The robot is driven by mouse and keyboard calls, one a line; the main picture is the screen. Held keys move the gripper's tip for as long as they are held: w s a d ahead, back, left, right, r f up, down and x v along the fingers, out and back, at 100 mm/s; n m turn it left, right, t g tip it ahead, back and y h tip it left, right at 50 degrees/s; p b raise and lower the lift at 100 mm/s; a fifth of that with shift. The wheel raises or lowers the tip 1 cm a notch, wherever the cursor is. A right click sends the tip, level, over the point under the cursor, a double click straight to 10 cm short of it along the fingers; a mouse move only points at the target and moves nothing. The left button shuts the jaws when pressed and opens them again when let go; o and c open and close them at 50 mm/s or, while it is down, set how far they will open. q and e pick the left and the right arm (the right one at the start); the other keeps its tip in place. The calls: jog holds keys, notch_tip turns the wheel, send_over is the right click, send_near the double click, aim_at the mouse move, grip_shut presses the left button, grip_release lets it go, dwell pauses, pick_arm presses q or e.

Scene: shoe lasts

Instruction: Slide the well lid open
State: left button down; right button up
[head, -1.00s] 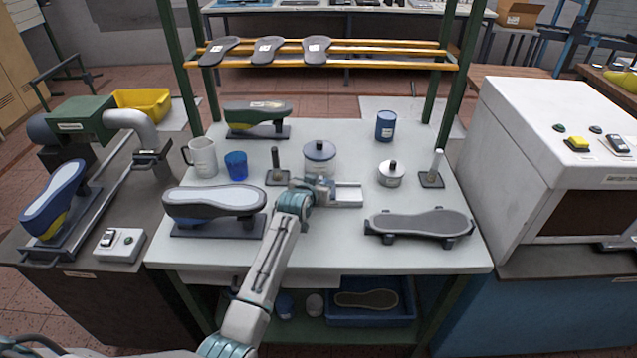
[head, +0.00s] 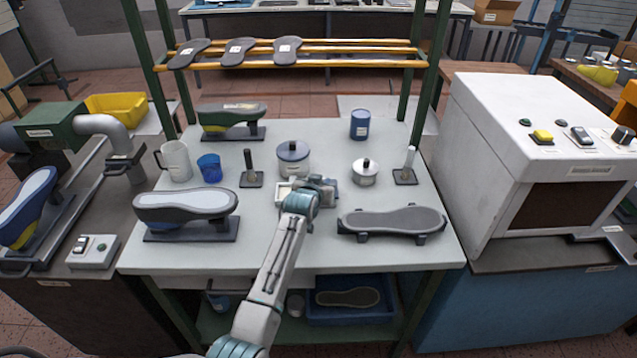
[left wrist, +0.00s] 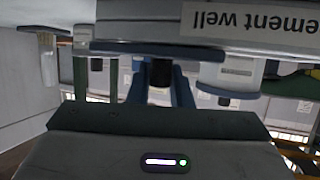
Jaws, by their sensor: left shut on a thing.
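The cement well (head: 283,191) is a low pale grey box near the middle of the table, partly covered by my left gripper. In the left wrist view the well (left wrist: 130,28) fills the top, upside down, with a white "cement well" label (left wrist: 250,24). My left gripper (head: 318,184) is over the right part of the well. In the left wrist view its blue fingers are closed on a dark knob (left wrist: 161,72) below a thin dark plate, seemingly the lid (left wrist: 150,50). How far the lid is open is hidden. My right gripper is not in view.
A lidded grey pot (head: 293,158) stands just behind the well. A smaller lidded pot (head: 364,172) is to its right. A grey sole on a stand (head: 395,220) lies at the front right, and a shoe last (head: 186,205) at the front left.

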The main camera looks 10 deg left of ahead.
pick_arm(q)
jog(key=c, duration=1.3)
grip_release()
jog(key=shift+w+d, duration=0.1)
jog(key=shift+d, duration=0.2)
jog(key=shift+s+a, duration=0.15)
jog(key=shift+s, duration=0.05)
jog(key=b+v, duration=0.2)
jog(key=v, duration=0.8)
jog(key=shift+s+r, duration=0.15)
jog(key=shift+r, duration=0.05)
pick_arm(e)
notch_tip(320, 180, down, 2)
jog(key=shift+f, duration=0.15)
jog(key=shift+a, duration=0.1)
pick_arm(q)
jog(key=shift+f, duration=0.1)
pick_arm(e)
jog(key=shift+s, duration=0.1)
